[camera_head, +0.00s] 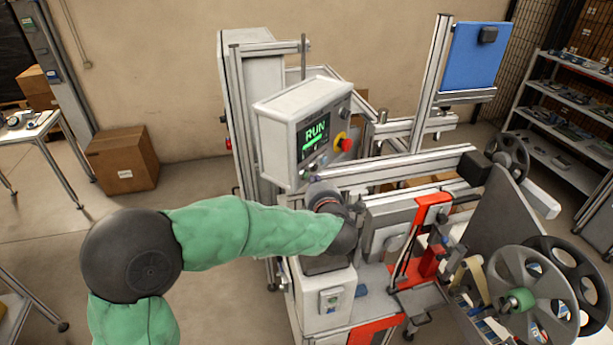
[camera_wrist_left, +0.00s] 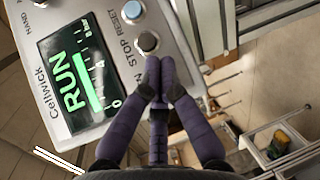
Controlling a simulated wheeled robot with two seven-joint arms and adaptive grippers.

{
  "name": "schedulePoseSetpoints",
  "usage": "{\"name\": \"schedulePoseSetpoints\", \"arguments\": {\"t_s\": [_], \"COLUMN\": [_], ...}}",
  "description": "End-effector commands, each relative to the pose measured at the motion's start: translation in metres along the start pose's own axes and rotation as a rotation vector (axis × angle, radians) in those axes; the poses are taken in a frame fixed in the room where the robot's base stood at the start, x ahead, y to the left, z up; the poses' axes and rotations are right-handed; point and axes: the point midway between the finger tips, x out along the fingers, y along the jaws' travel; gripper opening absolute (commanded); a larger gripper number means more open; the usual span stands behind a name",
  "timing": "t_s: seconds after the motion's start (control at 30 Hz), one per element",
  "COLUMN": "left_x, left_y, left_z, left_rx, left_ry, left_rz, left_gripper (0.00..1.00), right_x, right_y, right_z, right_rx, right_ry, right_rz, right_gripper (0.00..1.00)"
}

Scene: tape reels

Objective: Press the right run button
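The control box (camera_head: 296,118) in the head view has a dark screen with green "RUN" lettering, a red mushroom button on yellow, and small buttons along its lower edge. Its face also shows in the left wrist view (camera_wrist_left: 72,70), with buttons labelled "RESET" (camera_wrist_left: 132,10) and "STOP" (camera_wrist_left: 148,42). A third label ending in "N" is partly covered by my fingers, and any button beside it is hidden. My left gripper (camera_head: 313,179) is at the box's lower edge, its fingertips (camera_wrist_left: 160,82) shut together and empty. I cannot tell whether they touch. My right gripper is out of view.
A small box with a green button (camera_head: 331,299) sits on the white pedestal below my left wrist. Metal rails and red brackets (camera_head: 425,230) stand to the right, with tape reels (camera_head: 530,290) beyond. A cardboard box (camera_head: 122,160) rests on the floor at left.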

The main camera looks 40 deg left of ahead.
Motion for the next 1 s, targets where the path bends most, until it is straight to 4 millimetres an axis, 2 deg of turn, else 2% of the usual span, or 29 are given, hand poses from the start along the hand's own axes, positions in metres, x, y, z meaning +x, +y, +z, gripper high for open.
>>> {"name": "schedulePoseSetpoints", "arguments": {"t_s": [0.37, 1.0], "left_x": [-0.002, -0.035], "left_y": [-0.001, -0.014], "left_z": [0.002, 0.034], "left_rx": [0.001, 0.0], "left_ry": [-0.001, -0.002], "left_rz": [-0.001, -0.001], "left_gripper": [0.0, 0.0], "right_x": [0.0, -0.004], "right_y": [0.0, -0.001], "right_z": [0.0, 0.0], "right_rx": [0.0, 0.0], "right_ry": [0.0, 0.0], "right_rz": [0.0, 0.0], "right_gripper": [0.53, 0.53]}}
